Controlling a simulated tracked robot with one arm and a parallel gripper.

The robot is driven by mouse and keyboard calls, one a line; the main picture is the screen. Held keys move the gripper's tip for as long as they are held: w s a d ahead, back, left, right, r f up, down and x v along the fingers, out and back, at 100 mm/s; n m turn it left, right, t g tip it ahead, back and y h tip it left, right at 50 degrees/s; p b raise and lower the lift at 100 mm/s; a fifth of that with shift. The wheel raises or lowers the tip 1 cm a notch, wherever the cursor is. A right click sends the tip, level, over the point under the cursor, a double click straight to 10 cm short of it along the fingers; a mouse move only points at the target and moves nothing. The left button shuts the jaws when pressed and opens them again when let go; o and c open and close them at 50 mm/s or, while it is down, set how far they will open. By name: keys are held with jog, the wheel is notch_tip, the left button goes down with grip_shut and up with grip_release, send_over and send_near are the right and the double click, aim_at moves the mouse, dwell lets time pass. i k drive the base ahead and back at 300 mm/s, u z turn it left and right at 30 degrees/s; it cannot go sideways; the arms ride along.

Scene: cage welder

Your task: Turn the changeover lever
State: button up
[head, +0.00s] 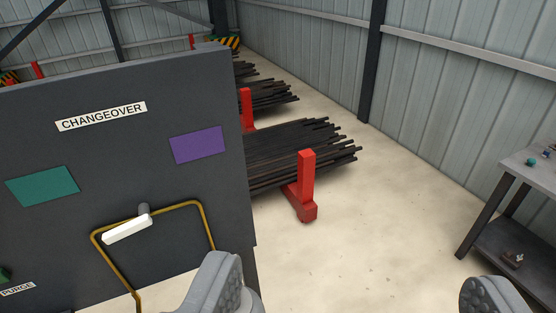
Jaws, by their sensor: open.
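A dark panel (160,85) on the left bears the label CHANGEOVER (102,116). Below it is the changeover lever (127,230), a white bar on a grey pivot. It lies nearly level, its left end slightly lower, pointing left from the pivot. A teal patch (43,187) is up and left of the lever and a purple patch (199,145) up and right. My gripper (352,270) is open and empty at the bottom. Its left finger overlaps the panel's lower right in the picture; the lever is left of both fingers, apart from them.
A bent brass-coloured pipe (204,222) loops around the lever. A PURGE label (17,289) is at lower left. Dark rods (300,150) lie on racks with red posts (305,175) behind the panel. A workbench (535,165) stands at right. The middle floor is clear.

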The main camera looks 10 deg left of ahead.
aim_at(144, 220)
jog(key=u, duration=0.65)
jog(key=k, duration=1.1)
jog(key=z, duration=0.65)
jog(key=i, duration=1)
jog(key=u, duration=0.05)
